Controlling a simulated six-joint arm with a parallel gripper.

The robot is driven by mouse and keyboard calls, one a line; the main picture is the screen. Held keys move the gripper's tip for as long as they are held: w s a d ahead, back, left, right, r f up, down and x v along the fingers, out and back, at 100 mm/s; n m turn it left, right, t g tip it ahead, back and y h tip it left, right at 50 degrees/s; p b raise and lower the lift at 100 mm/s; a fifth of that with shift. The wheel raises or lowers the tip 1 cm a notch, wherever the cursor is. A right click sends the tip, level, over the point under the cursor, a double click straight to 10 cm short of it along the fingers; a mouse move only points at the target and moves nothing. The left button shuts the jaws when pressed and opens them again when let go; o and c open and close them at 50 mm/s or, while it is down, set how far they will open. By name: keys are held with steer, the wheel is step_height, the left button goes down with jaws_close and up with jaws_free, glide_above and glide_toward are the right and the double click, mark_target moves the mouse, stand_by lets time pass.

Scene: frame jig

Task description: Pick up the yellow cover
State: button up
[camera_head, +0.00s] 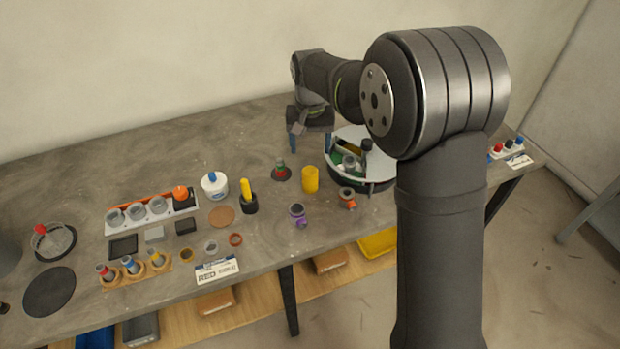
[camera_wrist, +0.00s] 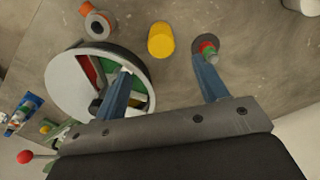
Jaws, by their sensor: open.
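The yellow cover (camera_head: 310,179) is a plain yellow cylinder standing upright on the grey table, left of the round white-topped holder. In the wrist view the yellow cover (camera_wrist: 161,40) lies beyond the fingertips, roughly centred between them. My gripper (camera_head: 309,143) is above the table behind the cover, with its blue fingers pointing down. In the wrist view my gripper (camera_wrist: 160,68) is open and empty, its two blue fingers wide apart. It is not touching the cover.
The round holder (camera_wrist: 59,92) stands close beside the cover. A red-and-green piece on a dark disc (camera_head: 281,173) is on the other side. An orange-and-grey part (camera_head: 347,198) and a purple part (camera_head: 298,215) stand towards the table's front edge. A black cup with a yellow stick (camera_head: 249,199) is further left.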

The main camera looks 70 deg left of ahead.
mark_target(310, 172)
step_height(310, 172, down, 13)
steer(key=shift+s+r, duration=0.1)
steer(key=shift+r, duration=0.1)
stand_by(0.3)
steer(key=shift+c, duration=0.5)
steer(key=c, duration=1)
